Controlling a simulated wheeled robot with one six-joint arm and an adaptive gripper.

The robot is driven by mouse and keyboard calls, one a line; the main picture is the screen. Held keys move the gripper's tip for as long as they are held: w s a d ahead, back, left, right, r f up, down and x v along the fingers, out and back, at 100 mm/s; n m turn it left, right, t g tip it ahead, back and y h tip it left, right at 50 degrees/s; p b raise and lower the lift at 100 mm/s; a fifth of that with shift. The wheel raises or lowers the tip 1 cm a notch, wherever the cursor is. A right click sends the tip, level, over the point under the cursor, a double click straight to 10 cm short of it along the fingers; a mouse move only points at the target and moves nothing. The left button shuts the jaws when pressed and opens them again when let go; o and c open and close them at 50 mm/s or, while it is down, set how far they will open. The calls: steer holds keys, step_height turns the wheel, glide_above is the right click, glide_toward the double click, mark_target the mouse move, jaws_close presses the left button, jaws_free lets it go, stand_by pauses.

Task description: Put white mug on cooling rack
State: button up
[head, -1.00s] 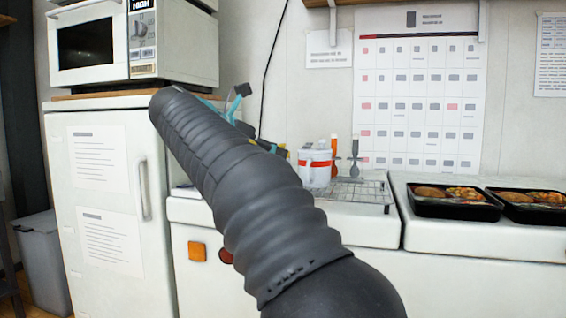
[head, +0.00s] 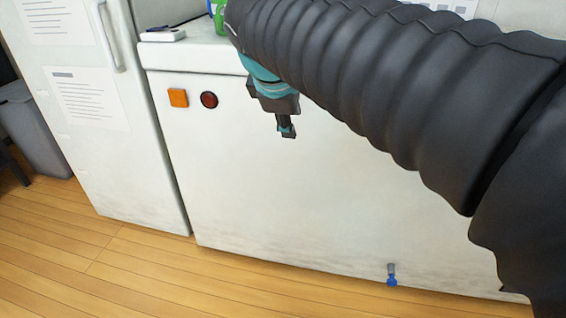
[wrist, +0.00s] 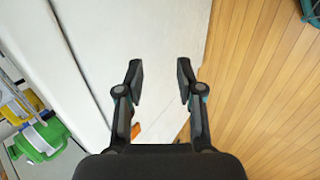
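The white mug and the cooling rack show in neither current view; the counter top where they stood is mostly out of frame or behind my arm in the head view. My gripper (head: 287,130) hangs in front of the white cabinet front in the head view, below the counter's edge. In the wrist view my gripper (wrist: 160,80) is open, with nothing between its fingers; behind them are the white cabinet front and the floor.
A green item (head: 217,15) and a small white block (head: 163,34) sit on the counter top (head: 195,32). An orange square (head: 178,98) and a red round button (head: 209,99) are on the cabinet front. A fridge (head: 75,135) and grey bin (head: 35,135) stand left. Floor (head: 130,270) is clear.

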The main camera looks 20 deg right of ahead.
steer(key=s+a+f+m+y, duration=0.2)
steer(key=s+f+m, duration=0.3)
steer(key=f, duration=0.3)
steer(key=s+a+f+m+y, duration=0.2)
steer(key=s+f+m, duration=0.4)
steer(key=s+f, duration=0.1)
steer(key=shift+s+f, duration=0.35)
